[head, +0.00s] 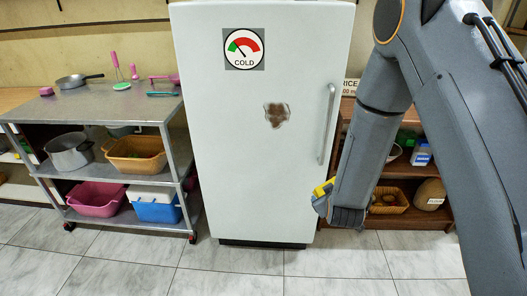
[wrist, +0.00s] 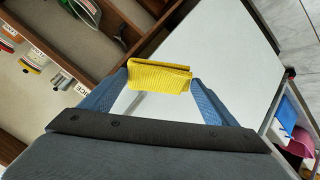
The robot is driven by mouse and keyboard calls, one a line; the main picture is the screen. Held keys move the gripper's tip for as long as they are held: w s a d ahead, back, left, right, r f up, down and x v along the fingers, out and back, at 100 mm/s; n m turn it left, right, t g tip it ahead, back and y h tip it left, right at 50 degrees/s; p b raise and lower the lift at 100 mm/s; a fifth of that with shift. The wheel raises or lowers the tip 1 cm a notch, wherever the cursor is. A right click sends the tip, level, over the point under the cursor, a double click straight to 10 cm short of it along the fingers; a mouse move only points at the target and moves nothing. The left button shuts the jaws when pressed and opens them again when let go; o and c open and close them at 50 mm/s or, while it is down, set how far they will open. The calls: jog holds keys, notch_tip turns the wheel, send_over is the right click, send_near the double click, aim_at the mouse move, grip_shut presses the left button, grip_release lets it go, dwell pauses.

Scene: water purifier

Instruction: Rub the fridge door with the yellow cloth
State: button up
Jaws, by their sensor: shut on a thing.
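The white fridge door (head: 250,150) stands upright in the middle of the head view, with a vertical handle (head: 328,125) on its right side. A brown stain (head: 277,114) marks the door right of its middle. My gripper (head: 322,196) is in front of the door's lower right edge, below the handle. In the wrist view my gripper (wrist: 158,80) is shut on the folded yellow cloth (wrist: 160,76), which spans between its fingers. The cloth (head: 323,187) shows only partly in the head view. The white door (wrist: 225,65) lies beyond it; I cannot tell whether they touch.
A metal trolley (head: 95,108) with pans and baskets stands left of the fridge. A wooden shelf (head: 405,222) with baskets and goods stands to the right, partly behind my arm. The tiled floor (head: 240,262) in front is clear.

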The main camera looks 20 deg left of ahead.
jog(key=w+a+r+n+t+y+b, duration=0.1)
jog(key=a+r+n+t+y+b, duration=0.25)
jog(key=a+r+y+b, duration=0.6)
jog(key=a+r+n+t+b, duration=0.2)
jog(key=a+r+n+t, duration=0.3)
jog(key=a, duration=1)
jog(key=shift+w+a+r+m+g+b, duration=0.1)
jog(key=shift+w+a+r+g+b, duration=0.2)
jog(key=shift+w, duration=0.65)
jog(key=shift+w+a+r+m+g+b, duration=0.15)
jog(key=shift+w+g, duration=0.25)
jog(key=shift+w, duration=0.55)
jog(key=shift+w+a+r+m+g+b, duration=0.1)
jog(key=shift+w+r+g+b, duration=0.2)
jog(key=shift+w, duration=0.65)
jog(key=shift+w+a+b, duration=0.2)
jog(key=shift+w+b, duration=0.1)
jog(key=shift+w, duration=0.6)
jog(key=shift+d, duration=0.1)
